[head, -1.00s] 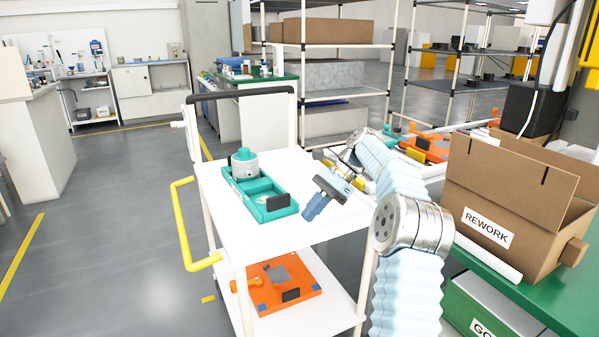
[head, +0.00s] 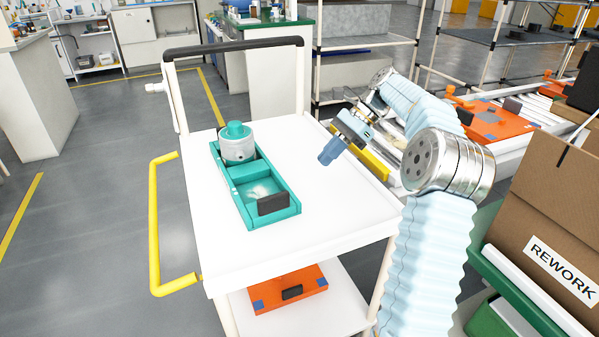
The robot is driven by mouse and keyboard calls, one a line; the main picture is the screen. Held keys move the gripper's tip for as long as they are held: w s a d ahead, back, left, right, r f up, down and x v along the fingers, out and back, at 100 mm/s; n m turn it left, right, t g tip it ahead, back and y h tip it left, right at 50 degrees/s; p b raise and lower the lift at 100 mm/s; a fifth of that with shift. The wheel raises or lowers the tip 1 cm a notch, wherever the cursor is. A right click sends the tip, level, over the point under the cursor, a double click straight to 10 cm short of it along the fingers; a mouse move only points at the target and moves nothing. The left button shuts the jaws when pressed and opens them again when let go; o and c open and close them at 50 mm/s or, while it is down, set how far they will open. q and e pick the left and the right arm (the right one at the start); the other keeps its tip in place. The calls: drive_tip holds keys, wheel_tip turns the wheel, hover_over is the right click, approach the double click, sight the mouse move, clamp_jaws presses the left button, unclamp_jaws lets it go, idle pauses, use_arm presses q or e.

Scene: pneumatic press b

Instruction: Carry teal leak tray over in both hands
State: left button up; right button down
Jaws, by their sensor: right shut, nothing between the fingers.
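The teal leak tray (head: 236,197) lies on the white top shelf of a cart, toward its left side. A grey cylinder with a teal cap (head: 238,143) stands in its far end. A dark block (head: 273,204) is at its near end, and the middle compartment holds something pale. My right gripper (head: 328,155) is shut and empty, above the cart's right part, to the right of the tray and apart from it. My left gripper is not in view.
The cart (head: 340,223) has a black push bar at the back and a yellow rail (head: 153,225) on its left. An orange tray (head: 288,290) lies on its lower shelf. A REWORK carton (head: 545,215) stands on a green bench at right. Floor at left is clear.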

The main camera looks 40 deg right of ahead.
drive_tip(key=x, duration=0.5)
drive_tip(key=shift+a+f+b, duration=0.25)
drive_tip(key=shift+f+b, duration=0.05)
drive_tip(key=shift+w+a+r, duration=0.1)
drive_tip(key=shift+w+a, duration=0.05)
drive_tip(key=shift+a, duration=0.45)
drive_tip(key=shift+w+a+r, duration=0.1)
drive_tip(key=shift+w+a, duration=0.05)
drive_tip(key=shift+a, duration=0.45)
drive_tip(key=shift+w+a, duration=0.15)
drive_tip(key=shift+a, duration=0.45)
